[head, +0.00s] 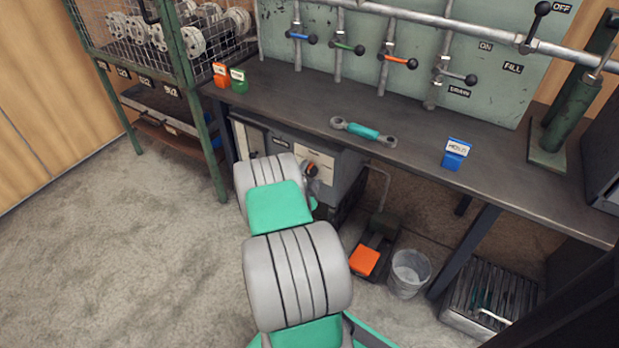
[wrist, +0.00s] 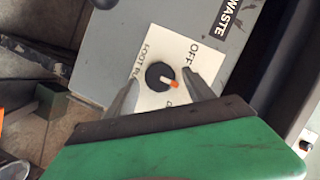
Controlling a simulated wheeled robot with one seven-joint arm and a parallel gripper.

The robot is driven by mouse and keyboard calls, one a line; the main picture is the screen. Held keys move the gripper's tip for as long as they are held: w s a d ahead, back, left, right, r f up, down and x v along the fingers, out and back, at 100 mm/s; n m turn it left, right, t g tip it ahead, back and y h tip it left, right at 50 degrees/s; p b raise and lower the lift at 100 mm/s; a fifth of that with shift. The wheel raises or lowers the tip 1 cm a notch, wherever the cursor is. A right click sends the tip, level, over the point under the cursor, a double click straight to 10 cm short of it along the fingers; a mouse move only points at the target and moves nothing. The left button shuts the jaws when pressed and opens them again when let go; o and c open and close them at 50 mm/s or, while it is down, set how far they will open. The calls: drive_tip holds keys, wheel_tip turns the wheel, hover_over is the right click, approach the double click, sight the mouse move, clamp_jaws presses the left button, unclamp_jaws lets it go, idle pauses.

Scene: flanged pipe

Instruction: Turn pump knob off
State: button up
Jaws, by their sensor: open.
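The pump knob (wrist: 157,75) is a round black dial with an orange pointer, on a white label plate (wrist: 150,97) on a grey panel. In the wrist view the pointer aims to the lower right, not straight at the word OFF, which is at the plate's upper right. Another word at the plate's lower edge is partly hidden. My gripper (wrist: 161,74) is open, with one finger on each side of the knob; I cannot tell whether they touch it. In the head view the knob (head: 311,169) shows beside my arm, which hides much of the gripper.
The knob's cabinet (head: 346,172) stands under a dark workbench (head: 290,105). A foot pedal with an orange top (head: 364,261) and a bucket (head: 409,272) are on the floor nearby. A wire-cage shelf (head: 165,50) stands at left. The carpet left of my arm is clear.

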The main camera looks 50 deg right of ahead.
drive_tip(key=shift+w+d, duration=0.1)
drive_tip(key=shift+c, duration=0.2)
clamp_jaws()
idle(0.5)
